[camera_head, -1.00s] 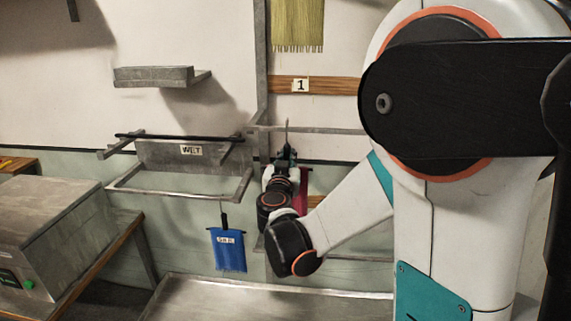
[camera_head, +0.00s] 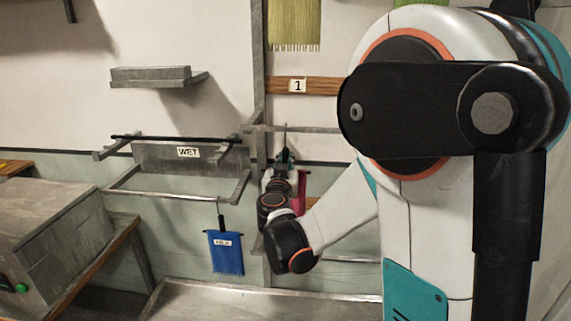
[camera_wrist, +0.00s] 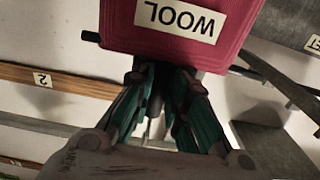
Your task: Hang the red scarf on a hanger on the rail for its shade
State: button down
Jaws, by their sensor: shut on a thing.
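The red scarf (camera_wrist: 180,28) fills the top of the wrist view, with a white label reading WOOL upside down. A dark bar end, perhaps its hanger (camera_wrist: 91,36), sticks out at its left. My gripper (camera_wrist: 165,75) is shut below the scarf, and the exact grip point is hidden between the fingers. In the head view my gripper (camera_head: 285,158) is in front of the wall frame, with a thin hook-like tip above it. A strip of the red scarf (camera_head: 302,190) shows just right of my wrist. A wooden rail board (camera_head: 325,86) bears a label 1.
A metal rack (camera_head: 150,158) labelled WET stands to the left, with a blue cloth (camera_head: 226,252) hanging below. A yellow-green fringed cloth (camera_head: 293,25) hangs above the board. A metal upright (camera_head: 259,60) runs beside it. A board labelled 2 (camera_wrist: 60,80) crosses the wrist view.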

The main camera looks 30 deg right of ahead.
jog(key=c, duration=1.5)
grip_release()
jog(key=v, duration=1.2)
jog(key=s+f+n+g+y+b, duration=0.2)
jog(key=s+f+g+y+b, duration=0.3)
jog(key=s+f, duration=0.55)
jog(key=s+a+f+n+g+y+b, duration=0.1)
jog(key=s+a, duration=0.2)
jog(key=s+a+f+n+g+y, duration=0.1)
jog(key=s+a+f+n+y, duration=0.1)
jog(key=s+a, duration=0.2)
jog(key=s+a+f+n+g+y+b, duration=0.1)
jog(key=s+a+y, duration=0.1)
jog(key=s+a, duration=0.2)
jog(key=shift+s+f+n+b, duration=0.15)
jog(key=shift+f+n+b, duration=0.2)
jog(key=shift+f+n, duration=0.05)
